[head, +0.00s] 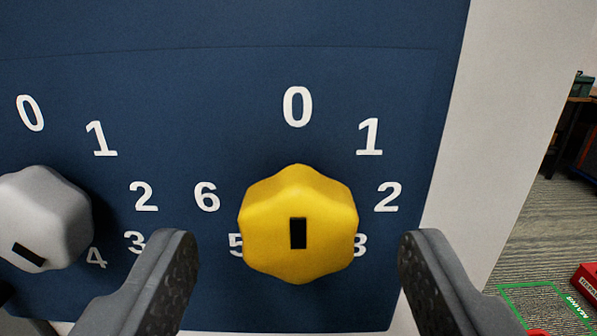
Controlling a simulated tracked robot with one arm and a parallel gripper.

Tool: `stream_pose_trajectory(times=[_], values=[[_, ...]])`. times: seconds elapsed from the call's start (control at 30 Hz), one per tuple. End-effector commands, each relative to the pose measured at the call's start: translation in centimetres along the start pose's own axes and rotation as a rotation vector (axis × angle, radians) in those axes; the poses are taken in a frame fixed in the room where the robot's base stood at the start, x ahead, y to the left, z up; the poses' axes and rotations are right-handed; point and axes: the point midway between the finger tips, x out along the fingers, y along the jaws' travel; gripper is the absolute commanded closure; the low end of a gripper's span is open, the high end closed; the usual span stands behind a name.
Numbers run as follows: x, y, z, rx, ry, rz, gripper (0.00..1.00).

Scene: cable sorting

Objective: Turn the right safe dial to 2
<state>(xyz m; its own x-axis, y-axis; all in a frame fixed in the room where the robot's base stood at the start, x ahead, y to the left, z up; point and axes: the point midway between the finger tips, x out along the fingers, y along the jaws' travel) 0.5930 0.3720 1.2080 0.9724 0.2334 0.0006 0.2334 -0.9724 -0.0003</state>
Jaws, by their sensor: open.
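The right safe dial is a yellow six-lobed knob (270,220) on a dark blue panel (250,75). White numbers ring it: 0 at the top, 1 at upper right, 2 (387,197) at right, 6 at left. The 3 and 5 are partly covered by the knob; any number below is hidden. I cannot tell which end of the mark is the pointer. My gripper (297,245) is open, one finger on each side of the knob, with visible gaps and no contact seen.
A grey dial (50,215) with its own numbers is at the left, its black mark toward lower left. The panel ends at a pale side wall (500,130) on the right. Beyond are carpet (545,235), a green floor outline and a red box (588,285).

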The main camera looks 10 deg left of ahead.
Motion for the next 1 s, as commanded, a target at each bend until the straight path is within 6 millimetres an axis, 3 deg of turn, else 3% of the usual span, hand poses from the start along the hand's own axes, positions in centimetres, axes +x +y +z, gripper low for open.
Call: stream_pose_trajectory(times=[0.2,0.57,0.73,1.0], values=[[2.0,0.0,0.1,-0.001,-0.001,0.000,0.41],[2.4,0.0,0.1,-0.001,-0.001,-0.001,0.41],[2.4,0.0,0.1,0.000,-0.001,-0.001,0.83],[2.4,0.0,0.1,0.012,-0.001,0.000,0.85]])
